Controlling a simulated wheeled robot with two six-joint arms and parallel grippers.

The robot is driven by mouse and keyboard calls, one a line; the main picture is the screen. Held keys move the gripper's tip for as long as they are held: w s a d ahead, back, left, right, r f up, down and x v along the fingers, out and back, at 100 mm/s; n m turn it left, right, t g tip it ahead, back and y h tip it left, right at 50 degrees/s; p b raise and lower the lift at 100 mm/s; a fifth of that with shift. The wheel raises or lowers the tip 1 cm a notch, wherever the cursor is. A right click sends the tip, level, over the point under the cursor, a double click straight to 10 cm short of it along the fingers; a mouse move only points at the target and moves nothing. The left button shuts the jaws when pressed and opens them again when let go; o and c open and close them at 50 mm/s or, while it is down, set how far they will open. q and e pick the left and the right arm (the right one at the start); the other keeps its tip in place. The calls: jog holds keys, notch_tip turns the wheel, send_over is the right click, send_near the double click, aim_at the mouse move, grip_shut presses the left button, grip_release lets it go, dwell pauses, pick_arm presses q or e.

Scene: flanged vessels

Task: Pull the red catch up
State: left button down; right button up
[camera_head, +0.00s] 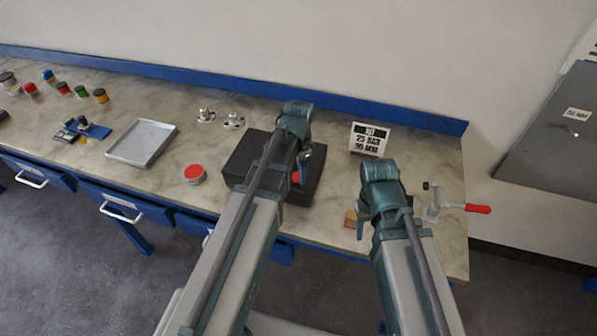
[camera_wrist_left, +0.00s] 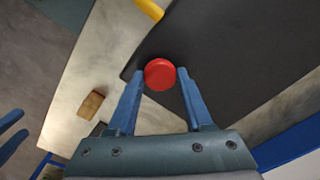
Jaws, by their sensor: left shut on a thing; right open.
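The red catch (camera_wrist_left: 160,74) shows as a round red cap between my left fingertips in the left wrist view. My left gripper (camera_wrist_left: 160,78) is shut on the red catch, with one blue finger on each side. In the head view the left gripper (camera_head: 302,168) is partly hidden by its own wrist. What lies under the cap is hidden. My right gripper (camera_head: 361,224) is open and empty near the bench's front edge.
A dark slab (camera_head: 240,158) lies under my left arm. A wooden block (camera_wrist_left: 91,104) is near the front edge. A label sign (camera_head: 370,139) stands behind. A red-handled clamp (camera_head: 478,208) is at right, a tray (camera_head: 142,143) and red-topped tin (camera_head: 194,173) at left.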

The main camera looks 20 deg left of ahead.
pick_arm(q)
jog(key=shift+r+p, duration=0.6)
jog(key=shift+r, duration=0.2)
jog(key=shift+f, duration=0.1)
jog(key=shift+c, duration=1.4)
grip_release()
notch_tip(320, 180, up, 14)
jog(key=p, duration=1.3)
jog(key=shift+f, duration=0.15)
